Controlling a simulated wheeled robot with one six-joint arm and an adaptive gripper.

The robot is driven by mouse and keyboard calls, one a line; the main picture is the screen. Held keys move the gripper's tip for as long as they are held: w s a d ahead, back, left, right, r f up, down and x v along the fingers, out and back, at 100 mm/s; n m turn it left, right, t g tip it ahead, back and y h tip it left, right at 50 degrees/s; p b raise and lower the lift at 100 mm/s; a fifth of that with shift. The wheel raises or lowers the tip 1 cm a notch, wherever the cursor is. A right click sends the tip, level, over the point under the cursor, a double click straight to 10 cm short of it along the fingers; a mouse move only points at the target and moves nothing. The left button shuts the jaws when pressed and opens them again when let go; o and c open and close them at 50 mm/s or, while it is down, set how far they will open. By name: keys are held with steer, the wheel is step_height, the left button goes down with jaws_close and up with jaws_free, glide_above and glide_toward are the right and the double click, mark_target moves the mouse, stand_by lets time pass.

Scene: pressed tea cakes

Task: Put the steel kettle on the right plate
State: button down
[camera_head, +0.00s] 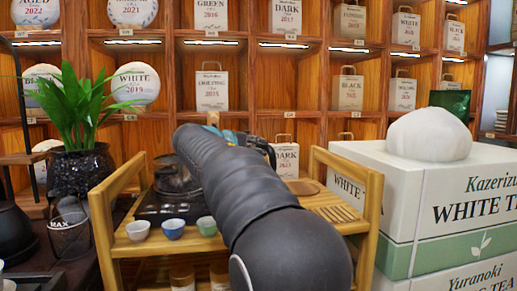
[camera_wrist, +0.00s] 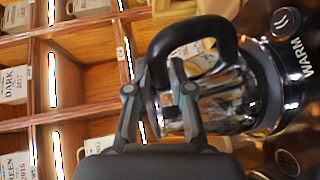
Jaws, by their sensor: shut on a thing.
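The steel kettle (camera_wrist: 215,98) has a shiny body and a black looped handle (camera_wrist: 190,32) in the wrist view, which is turned sideways. My gripper (camera_wrist: 160,72) is shut on the handle. The kettle's base is at or close to a round dark plate (camera_wrist: 272,88) beside a knob and the word WARM; I cannot tell whether they touch. In the head view my arm hides the kettle, and my gripper shows only in part beyond it. The black cooker (camera_head: 152,212) stands on the wooden cart, with a dark vessel (camera_head: 172,172) on its left part. Its right plate is hidden.
A white cup (camera_head: 138,230), a blue cup (camera_head: 173,229) and a green cup (camera_head: 207,226) stand at the cart's front. The cart's raised side rails (camera_head: 346,168) flank the cooker. Large tea boxes (camera_head: 450,195) stand at the right, a potted plant (camera_head: 82,168) at the left. Shelves fill the back.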

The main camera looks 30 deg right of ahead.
steer(key=shift+f+b, duration=0.45)
stand_by(0.3)
steer(key=c, duration=1.3)
jaws_free()
steer(key=v, duration=1.1)
steer(key=shift+s+f, duration=0.15)
